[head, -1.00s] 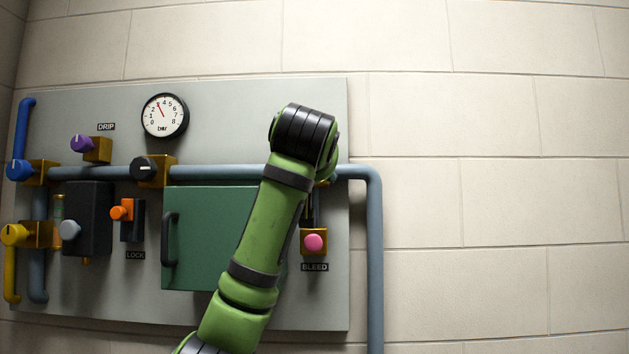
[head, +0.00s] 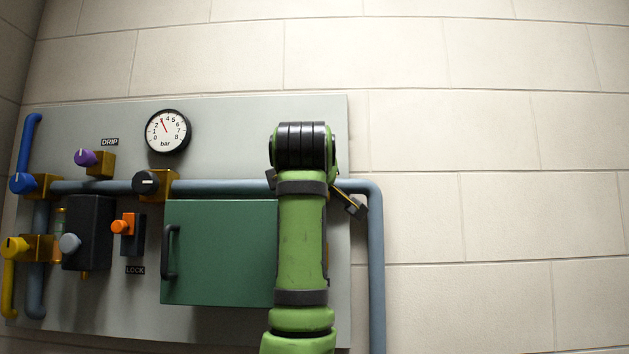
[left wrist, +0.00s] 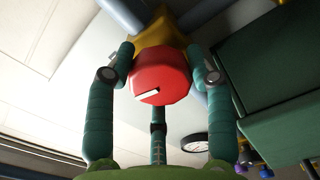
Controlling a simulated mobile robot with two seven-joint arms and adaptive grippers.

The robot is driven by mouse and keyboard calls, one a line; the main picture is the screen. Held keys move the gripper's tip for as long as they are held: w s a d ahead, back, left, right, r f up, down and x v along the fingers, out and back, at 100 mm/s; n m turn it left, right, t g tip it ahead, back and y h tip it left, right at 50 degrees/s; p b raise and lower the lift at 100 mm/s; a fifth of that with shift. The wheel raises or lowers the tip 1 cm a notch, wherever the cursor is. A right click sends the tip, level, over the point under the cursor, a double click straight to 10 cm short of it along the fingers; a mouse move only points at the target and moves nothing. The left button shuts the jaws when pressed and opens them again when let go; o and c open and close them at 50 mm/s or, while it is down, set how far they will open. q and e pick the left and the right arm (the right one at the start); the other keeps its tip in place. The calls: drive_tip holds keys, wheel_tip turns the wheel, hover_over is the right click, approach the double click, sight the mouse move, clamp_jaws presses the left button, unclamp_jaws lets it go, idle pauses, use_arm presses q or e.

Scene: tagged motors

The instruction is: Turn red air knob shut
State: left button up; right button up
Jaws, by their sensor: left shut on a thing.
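The red air knob (left wrist: 160,76) shows in the left wrist view, mounted on a yellow-brass valve body (left wrist: 158,40) on a pipe. A white pointer mark on its face lies nearly level in that view, slightly tilted. My left gripper (left wrist: 162,68) is shut on the knob, with teal fingers on both sides and another finger below. My right gripper is not in view.
The grey panel (head: 230,130) carries a pressure gauge (head: 167,131), a green box with a handle (head: 220,250), a black knob (head: 146,183), an orange lock knob (head: 120,227), and blue, purple and yellow knobs at left. A grey-blue pipe (head: 376,270) runs down at right. The wall beyond is bare.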

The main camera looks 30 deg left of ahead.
use_arm(q)
drive_tip(key=shift+n, duration=1.2)
drive_tip(key=shift+f, duration=0.1)
drive_tip(key=shift+c, duration=0.2)
drive_tip(key=o, duration=1.1)
drive_tip(key=shift+s+a, duration=0.1)
drive_tip(key=shift+o, duration=0.2)
drive_tip(key=shift+s+a, duration=0.1)
drive_tip(key=shift+a, duration=0.15)
drive_tip(key=shift+d, duration=0.15)
